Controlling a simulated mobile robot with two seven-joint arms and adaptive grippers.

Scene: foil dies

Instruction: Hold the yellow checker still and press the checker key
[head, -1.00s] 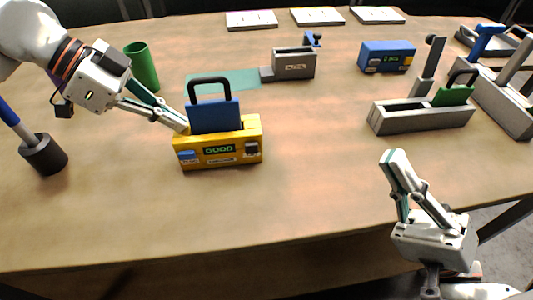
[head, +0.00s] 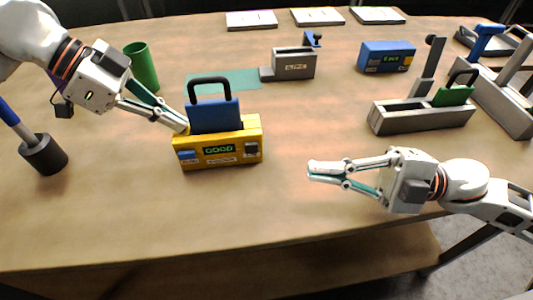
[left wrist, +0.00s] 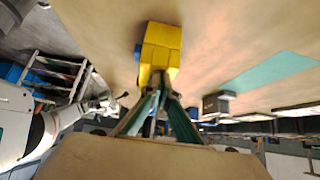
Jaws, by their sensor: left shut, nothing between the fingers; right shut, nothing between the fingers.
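The yellow checker (head: 222,159) stands on the table with a lit green display reading GOOD. On its front are a blue patch at the left and a dark square at the right; I cannot tell which is the key. A blue die (head: 214,117) with a black handle stands upright in its top. My left gripper (head: 184,129) is shut and empty, its tips against or very near the checker's left end. In the left wrist view the yellow checker (left wrist: 162,48) is right at the fingertips. My right gripper (head: 311,170) is shut and empty, to the right of the checker, apart from it.
A green cup (head: 142,68) and a dark holder (head: 43,155) stand at the left. A grey box (head: 294,64) and a blue checker (head: 387,57) stand behind. A grey tray (head: 420,116) with a green die lies at the right. The front of the table is clear.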

